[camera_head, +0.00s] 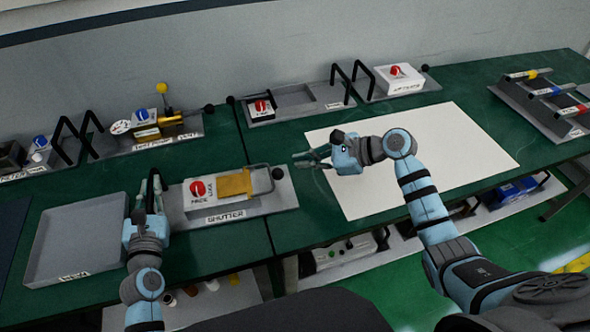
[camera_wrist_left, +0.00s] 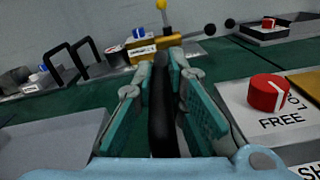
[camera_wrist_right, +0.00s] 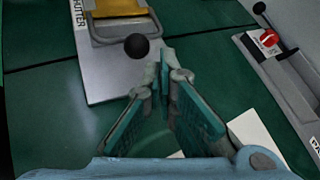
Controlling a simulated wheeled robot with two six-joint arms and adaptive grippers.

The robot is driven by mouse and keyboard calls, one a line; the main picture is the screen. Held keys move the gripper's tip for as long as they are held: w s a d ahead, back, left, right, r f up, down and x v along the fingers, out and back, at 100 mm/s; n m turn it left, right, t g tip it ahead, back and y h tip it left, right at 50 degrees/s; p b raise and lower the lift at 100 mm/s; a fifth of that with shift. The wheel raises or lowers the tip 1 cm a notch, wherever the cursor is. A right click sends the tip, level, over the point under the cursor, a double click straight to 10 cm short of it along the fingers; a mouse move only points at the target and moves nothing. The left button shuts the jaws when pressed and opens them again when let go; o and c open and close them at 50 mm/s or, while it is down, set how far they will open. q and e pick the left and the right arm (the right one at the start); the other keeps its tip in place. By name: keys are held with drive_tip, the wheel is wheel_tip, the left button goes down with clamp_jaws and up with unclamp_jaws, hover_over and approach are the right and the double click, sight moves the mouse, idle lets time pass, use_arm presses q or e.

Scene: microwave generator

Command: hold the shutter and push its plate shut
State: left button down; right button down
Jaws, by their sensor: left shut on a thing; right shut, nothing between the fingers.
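The shutter (camera_head: 284,199) is a grey base with a white housing, a red knob (camera_head: 197,188) and a brass plate (camera_head: 234,184). A bent rod with a black ball (camera_head: 278,173) is at its right end. My left gripper (camera_head: 153,187) is shut on a black handle (camera_wrist_left: 161,115) at the shutter's left end. My right gripper (camera_head: 312,161) is shut and empty, just right of the black ball and apart from it. In the right wrist view the ball (camera_wrist_right: 137,46) is just left of the fingertips. The brass plate (camera_wrist_right: 118,8) is partly cut off there.
A grey tray (camera_head: 45,243) lies left of the shutter. A white sheet (camera_head: 470,140) lies to the right. Other fixtures with black handles, including a brass-coloured one (camera_head: 172,120), stand along the back. Green table shows between the shutter and the sheet.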

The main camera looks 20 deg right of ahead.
use_arm(q)
drive_tip(key=shift+s+f, duration=0.1)
drive_tip(key=shift+f, duration=0.25)
use_arm(e)
drive_tip(key=shift+d, duration=0.1)
use_arm(q)
drive_tip(key=c, duration=1.6)
unclamp_jaws()
drive_tip(key=shift+o, duration=0.2)
drive_tip(key=shift+w, duration=0.25)
use_arm(e)
drive_tip(key=v, duration=1.1)
drive_tip(key=shift+s+d+r, duration=0.15)
drive_tip(key=shift+d+r, duration=0.1)
